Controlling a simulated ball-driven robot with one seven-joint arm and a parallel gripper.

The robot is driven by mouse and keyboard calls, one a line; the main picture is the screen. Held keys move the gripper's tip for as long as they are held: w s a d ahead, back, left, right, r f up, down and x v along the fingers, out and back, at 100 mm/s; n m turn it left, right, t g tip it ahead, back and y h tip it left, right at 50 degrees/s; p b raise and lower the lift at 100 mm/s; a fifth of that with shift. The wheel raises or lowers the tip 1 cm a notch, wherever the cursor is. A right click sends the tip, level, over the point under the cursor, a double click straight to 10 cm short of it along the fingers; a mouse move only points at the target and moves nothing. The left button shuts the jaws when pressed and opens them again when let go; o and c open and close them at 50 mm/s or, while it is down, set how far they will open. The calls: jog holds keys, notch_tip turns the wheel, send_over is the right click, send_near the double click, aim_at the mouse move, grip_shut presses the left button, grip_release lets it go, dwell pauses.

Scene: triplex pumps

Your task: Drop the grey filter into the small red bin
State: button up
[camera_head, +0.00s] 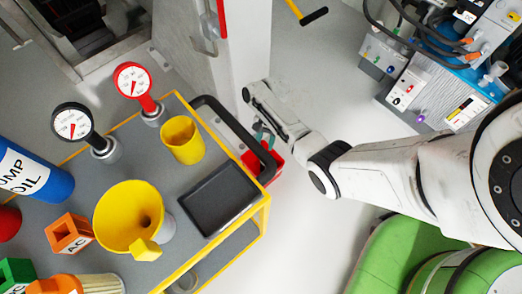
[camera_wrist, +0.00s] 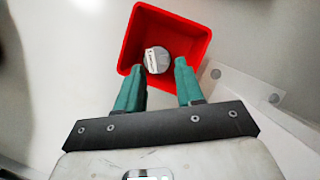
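The small red bin (camera_wrist: 197,30) is open towards the wrist camera, beyond my fingertips. In the head view the bin (camera_head: 277,160) is partly hidden by the cart handle and my arm. The grey filter (camera_wrist: 160,62), a short round piece with a pale label, shows inside the bin's outline just past my fingertips. Whether it rests on the bin floor or is still above it is hard to tell. My gripper (camera_wrist: 159,70) has its teal fingers apart, with a gap beside the filter. In the head view my gripper (camera_head: 264,138) is small, close to the bin.
A grey cart (camera_head: 165,165) with yellow edges and a black handle (camera_head: 235,127) stands left of the bin. It carries gauges, a yellow cup (camera_head: 182,140), a yellow funnel (camera_head: 125,215) and a black tray (camera_head: 219,198).

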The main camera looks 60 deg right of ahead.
jog(key=shift+o, duration=0.8)
jog(key=p+v, duration=0.5)
jog(key=v, duration=0.5)
jog(key=shift+d+r, duration=0.2)
jog(key=shift+r, duration=0.15)
